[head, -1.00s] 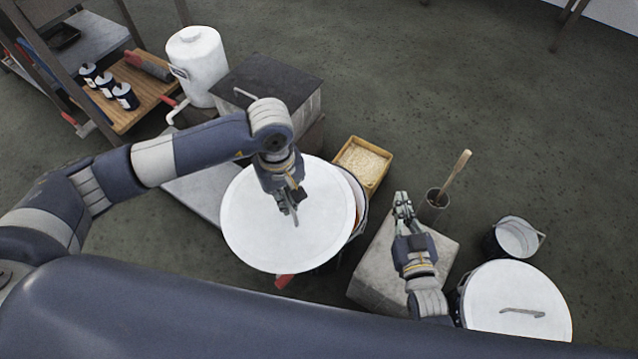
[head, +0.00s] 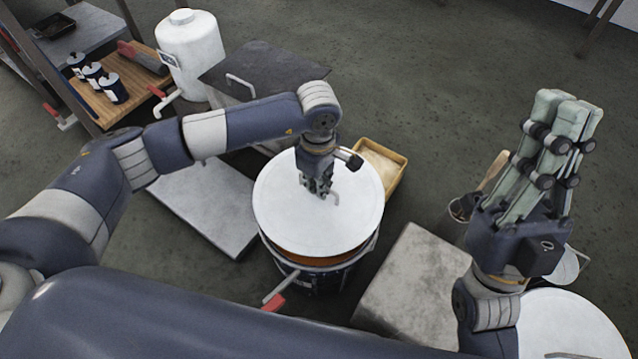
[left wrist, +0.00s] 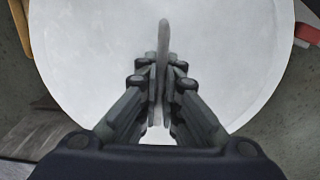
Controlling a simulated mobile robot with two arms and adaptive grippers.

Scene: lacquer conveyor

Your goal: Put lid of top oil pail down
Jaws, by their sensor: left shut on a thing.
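The round white lid (head: 285,215) is above the dark oil pail (head: 318,280). A strip of orange-brown shows between the lid's near edge and the pail rim, so the lid sits a little above the rim at that side. My left gripper (head: 331,195) is shut on the lid's handle from above; in the left wrist view the grey handle (left wrist: 163,45) lies between the fingers (left wrist: 160,85). The far side of the rim is hidden under the lid. My right gripper (head: 568,105) is raised at the right, fingers upward, holding nothing visible.
A yellow tray (head: 392,183) stands behind the pail. A grey block (head: 410,290) is to its right and a flat grey slab (head: 205,205) to its left. Another white-lidded pail (head: 565,325) is at the lower right. A dark box (head: 265,75) stands behind.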

